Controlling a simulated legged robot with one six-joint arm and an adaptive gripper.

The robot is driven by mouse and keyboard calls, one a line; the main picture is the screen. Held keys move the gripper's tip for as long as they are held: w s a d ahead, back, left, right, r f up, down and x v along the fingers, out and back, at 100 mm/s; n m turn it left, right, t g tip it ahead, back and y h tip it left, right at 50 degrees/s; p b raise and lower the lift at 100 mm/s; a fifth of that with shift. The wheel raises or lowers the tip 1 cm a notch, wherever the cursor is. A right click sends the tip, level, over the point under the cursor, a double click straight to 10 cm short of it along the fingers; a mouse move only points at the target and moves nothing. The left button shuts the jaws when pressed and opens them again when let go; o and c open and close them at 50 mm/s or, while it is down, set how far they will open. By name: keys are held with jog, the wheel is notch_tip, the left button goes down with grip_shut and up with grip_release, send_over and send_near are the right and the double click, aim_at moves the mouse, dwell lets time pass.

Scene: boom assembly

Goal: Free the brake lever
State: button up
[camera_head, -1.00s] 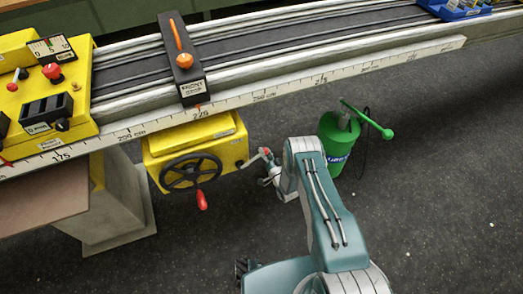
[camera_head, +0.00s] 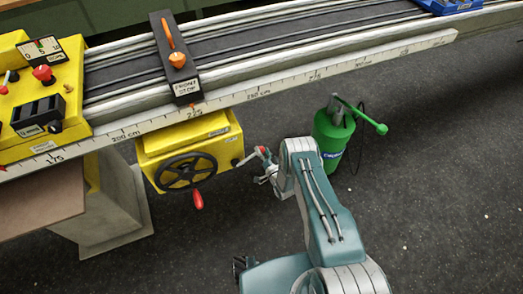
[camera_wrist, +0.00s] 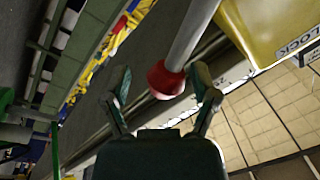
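The brake lever is a grey rod (camera_wrist: 193,35) with a red knob (camera_wrist: 166,80) at its end. It comes from the yellow box, which carries a "LOCK" label (camera_wrist: 290,48) in the wrist view. In the head view the red knob (camera_head: 261,150) shows small at the right of the yellow box (camera_head: 215,135). My gripper (camera_wrist: 162,70) is open, with one finger on each side of the red knob and gaps visible between. In the head view my gripper (camera_head: 268,172) is small beside the knob, partly hidden by my arm.
A black handwheel (camera_head: 187,172) with a red handle is on the yellow box's front. The long rail with a scale (camera_head: 270,88) runs above, bearing the front stop (camera_head: 175,60). The floor (camera_head: 450,190) right of my arm is clear.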

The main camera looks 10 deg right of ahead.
jog(key=shift+s, duration=0.1)
jog(key=v, duration=1.2)
